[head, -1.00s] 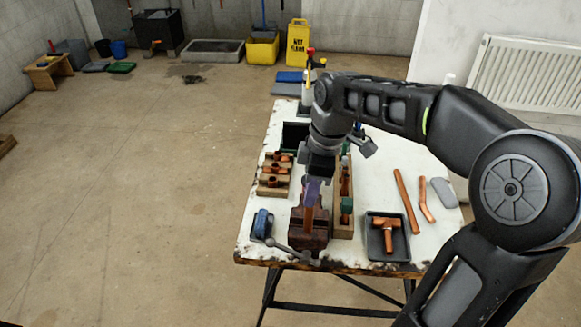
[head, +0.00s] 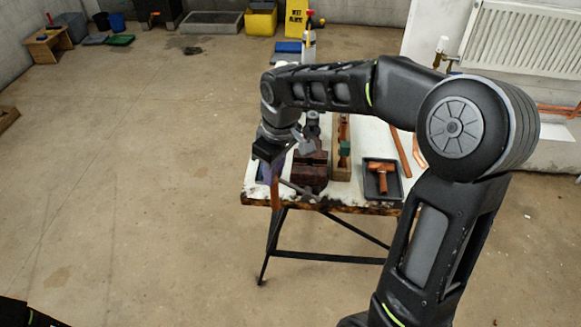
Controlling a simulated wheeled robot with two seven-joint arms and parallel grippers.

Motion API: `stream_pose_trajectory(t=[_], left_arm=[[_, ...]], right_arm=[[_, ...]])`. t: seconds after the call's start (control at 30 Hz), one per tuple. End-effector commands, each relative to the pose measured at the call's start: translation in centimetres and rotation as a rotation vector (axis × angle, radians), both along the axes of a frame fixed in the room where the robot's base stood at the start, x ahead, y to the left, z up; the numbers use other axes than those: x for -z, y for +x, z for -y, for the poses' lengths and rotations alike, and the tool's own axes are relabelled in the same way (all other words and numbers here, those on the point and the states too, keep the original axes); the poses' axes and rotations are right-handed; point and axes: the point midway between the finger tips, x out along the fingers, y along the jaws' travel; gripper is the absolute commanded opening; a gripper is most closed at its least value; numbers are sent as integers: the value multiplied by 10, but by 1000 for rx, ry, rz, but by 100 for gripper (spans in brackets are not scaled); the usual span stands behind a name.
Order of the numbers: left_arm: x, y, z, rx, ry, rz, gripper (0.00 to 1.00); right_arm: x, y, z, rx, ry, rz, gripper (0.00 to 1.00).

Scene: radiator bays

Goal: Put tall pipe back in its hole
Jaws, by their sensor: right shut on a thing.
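My right gripper (head: 271,170) is shut on a copper pipe (head: 276,194), the tall pipe, which hangs upright below the jaws. It is at the table's front left corner, left of the dark red vise (head: 310,172), and its lower end appears in front of the table edge. A wooden rack (head: 341,172) with copper pieces and a green block stands right of the vise. My arm hides the back of the table and the other wooden rack, so I cannot see the pipe's hole. My left gripper is out of view.
A black tray (head: 382,180) with a copper tee (head: 380,172) sits at the table's front right. Copper pipes (head: 402,150) lie behind it. A radiator (head: 520,45) hangs on the right wall. The floor left of the table is clear.

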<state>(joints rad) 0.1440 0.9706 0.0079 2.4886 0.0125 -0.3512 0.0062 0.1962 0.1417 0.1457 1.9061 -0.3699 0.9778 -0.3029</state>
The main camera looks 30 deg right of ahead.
Motion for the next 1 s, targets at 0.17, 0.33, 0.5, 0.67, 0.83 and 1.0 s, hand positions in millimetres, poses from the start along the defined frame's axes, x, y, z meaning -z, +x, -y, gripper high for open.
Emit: stream_pose_trajectory(t=[0.17, 0.33, 0.5, 0.67, 0.83, 1.0], left_arm=[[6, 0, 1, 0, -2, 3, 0], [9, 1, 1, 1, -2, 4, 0], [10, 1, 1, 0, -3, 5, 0], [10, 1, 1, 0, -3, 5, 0], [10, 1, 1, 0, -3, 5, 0], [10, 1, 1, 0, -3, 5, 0]], right_arm=[[27, 22, -32, 181, 0, 1, 0], [47, 39, -61, 349, 2, 7, 0], [53, 44, -71, 413, 4, 10, 0], [52, 44, -71, 419, 4, 11, 0], [52, 44, -70, 418, 4, 10, 0], [52, 44, -70, 418, 3, 10, 0]])
